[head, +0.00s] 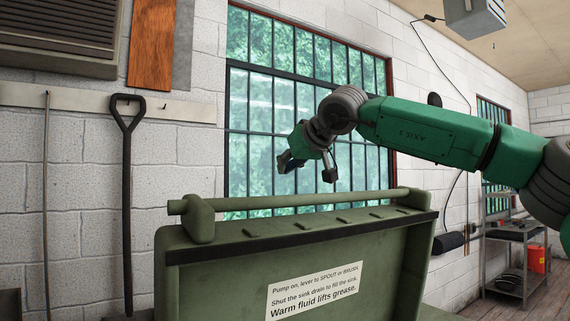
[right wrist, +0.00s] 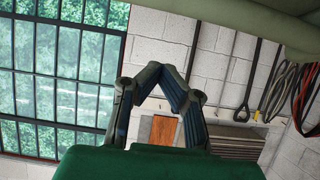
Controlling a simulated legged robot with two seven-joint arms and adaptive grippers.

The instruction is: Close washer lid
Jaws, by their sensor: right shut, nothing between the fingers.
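The washer lid (head: 225,262) is olive green and stands raised in the lower middle of the head view, with a white label (head: 314,290) on the side facing me. A round handle bar (head: 300,200) runs along its top edge. My right gripper (head: 308,172) is in front of the window, just above the bar in the picture, and does not visibly touch it. In the right wrist view the gripper (right wrist: 172,76) is shut and empty, and an olive green surface (right wrist: 265,18), probably the lid, crosses the top right corner. My left gripper is not in view.
A barred window (head: 260,120) is behind the lid. A black-handled tool (head: 127,200) hangs on the left wall below a vent (head: 60,35). A metal shelf (head: 510,235) with a red container (head: 536,259) stands at the far right. The space left of the gripper looks clear.

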